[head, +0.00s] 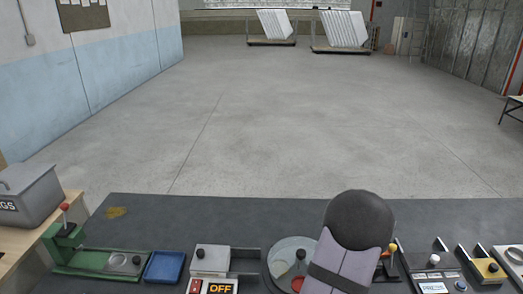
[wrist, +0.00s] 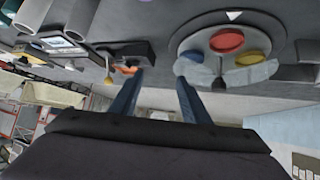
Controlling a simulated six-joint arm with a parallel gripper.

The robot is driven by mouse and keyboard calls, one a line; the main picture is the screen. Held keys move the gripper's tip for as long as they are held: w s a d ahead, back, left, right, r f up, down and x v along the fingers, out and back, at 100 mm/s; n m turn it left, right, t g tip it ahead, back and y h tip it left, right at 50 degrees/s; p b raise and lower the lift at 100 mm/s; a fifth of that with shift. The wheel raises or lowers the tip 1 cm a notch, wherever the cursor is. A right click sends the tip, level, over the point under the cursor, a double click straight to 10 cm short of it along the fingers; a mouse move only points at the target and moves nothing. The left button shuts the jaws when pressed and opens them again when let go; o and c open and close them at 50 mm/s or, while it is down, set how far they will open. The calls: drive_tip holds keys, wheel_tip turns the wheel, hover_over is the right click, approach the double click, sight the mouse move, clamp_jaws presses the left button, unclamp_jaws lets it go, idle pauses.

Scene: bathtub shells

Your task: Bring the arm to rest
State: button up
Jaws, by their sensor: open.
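My arm (head: 348,250) shows in the head view as a lilac and dark grey link rising over the front right of the dark bench. It hides part of the round turntable there. My gripper (wrist: 160,78) shows in the wrist view as two blue fingers, parted with nothing between them. The fingers are not seen in the head view. The wrist view appears upside down, with the bench along its top.
The dark bench (head: 220,212) carries a green lever fixture (head: 95,260), a blue tray (head: 164,267), an OFF sign (head: 220,288) and the turntable (head: 284,255). The turntable's coloured discs (wrist: 227,41) show in the wrist view. A grey bin (head: 30,195) stands left.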

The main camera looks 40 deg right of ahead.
drive_tip(key=w+a+r+n+y+p, duration=0.2)
drive_tip(key=w+a+r+n+y, duration=0.1)
drive_tip(key=w+a, duration=0.55)
drive_tip(key=w+a+r+n+y+p, duration=0.25)
drive_tip(key=w+a, duration=0.35)
drive_tip(key=a, duration=0.5)
drive_tip(key=s+a+r+n+g+y+p, duration=0.1)
drive_tip(key=s+a+r+n, duration=0.1)
drive_tip(key=a, duration=0.5)
drive_tip(key=s+a+r+n+g+y+p, duration=0.1)
drive_tip(key=s+a+r+n, duration=0.1)
drive_tip(key=a, duration=0.6)
drive_tip(key=s+a+r+n+g+y+p, duration=0.1)
drive_tip(key=s+a+r+n+g, duration=0.1)
drive_tip(key=a+r, duration=0.3)
drive_tip(key=shift+s+a+r+n+y, duration=0.35)
drive_tip(key=shift+a+n, duration=0.3)
drive_tip(key=shift+a, duration=0.55)
